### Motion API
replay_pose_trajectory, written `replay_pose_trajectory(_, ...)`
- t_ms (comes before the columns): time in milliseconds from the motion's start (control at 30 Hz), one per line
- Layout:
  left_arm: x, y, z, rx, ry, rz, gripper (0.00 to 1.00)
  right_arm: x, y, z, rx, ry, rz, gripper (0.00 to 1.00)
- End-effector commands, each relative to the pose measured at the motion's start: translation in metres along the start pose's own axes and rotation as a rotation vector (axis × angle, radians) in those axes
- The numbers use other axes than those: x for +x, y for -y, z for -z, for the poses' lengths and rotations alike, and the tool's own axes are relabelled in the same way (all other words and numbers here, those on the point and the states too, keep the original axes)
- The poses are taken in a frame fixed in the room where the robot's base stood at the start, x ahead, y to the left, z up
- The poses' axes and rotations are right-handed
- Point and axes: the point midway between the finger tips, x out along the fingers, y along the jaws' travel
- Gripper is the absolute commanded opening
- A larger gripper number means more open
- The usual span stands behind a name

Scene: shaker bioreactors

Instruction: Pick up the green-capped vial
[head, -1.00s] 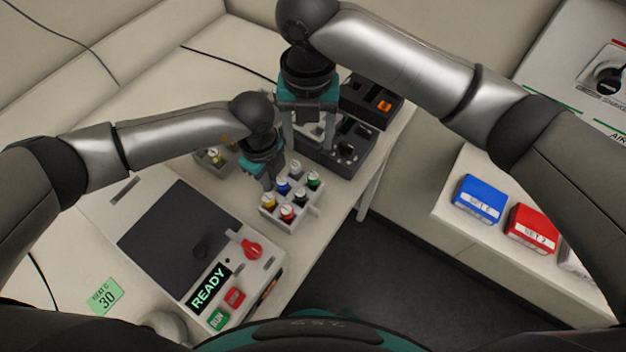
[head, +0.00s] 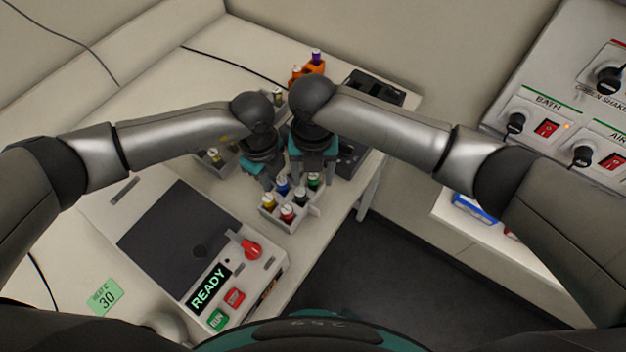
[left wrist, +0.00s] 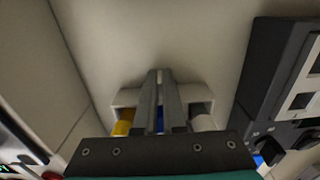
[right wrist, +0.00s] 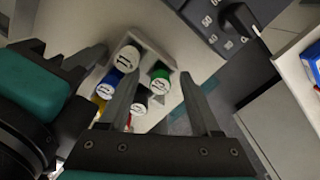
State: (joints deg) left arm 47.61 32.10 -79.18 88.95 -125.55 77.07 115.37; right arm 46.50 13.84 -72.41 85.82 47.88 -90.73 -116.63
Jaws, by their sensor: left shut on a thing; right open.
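The green-capped vial (head: 314,181) stands in the right part of a small white rack (head: 310,214). It also shows in the right wrist view (right wrist: 160,82), between the two fingers of my right gripper (right wrist: 164,76). My right gripper (head: 311,177) is open and empty, above the rack's far right side. My left gripper (head: 263,181) is shut on the rack's far left edge; in the left wrist view its fingers (left wrist: 160,75) are close together there. The fingertips' exact contact is partly hidden.
Close neighbours in the rack are blue (head: 283,187), black (head: 300,196), red (head: 287,213), yellow (head: 268,201) and white-capped (right wrist: 130,56) vials. A device reading READY (head: 208,288) stands in front. An orange holder (head: 308,70) is behind.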

Motion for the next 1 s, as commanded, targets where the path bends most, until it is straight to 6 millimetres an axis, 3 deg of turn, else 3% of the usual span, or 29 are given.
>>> replay_pose_trajectory(167,-0.0004,0.0003,-0.0001,0.000,0.000,0.001,0.00,0.0000,-0.0001,0.0000,-0.001,0.000,0.000,0.65)
replay_pose_trajectory(733,-0.0004,0.0003,-0.0002,0.000,0.000,0.001,0.00,-0.0004,0.0000,-0.0003,0.000,0.001,0.000,0.00)
replay_pose_trajectory(1000,-0.0004,0.0003,-0.0002,0.000,0.000,0.001,0.00,-0.0005,0.0001,-0.0003,0.000,0.001,0.000,0.00)
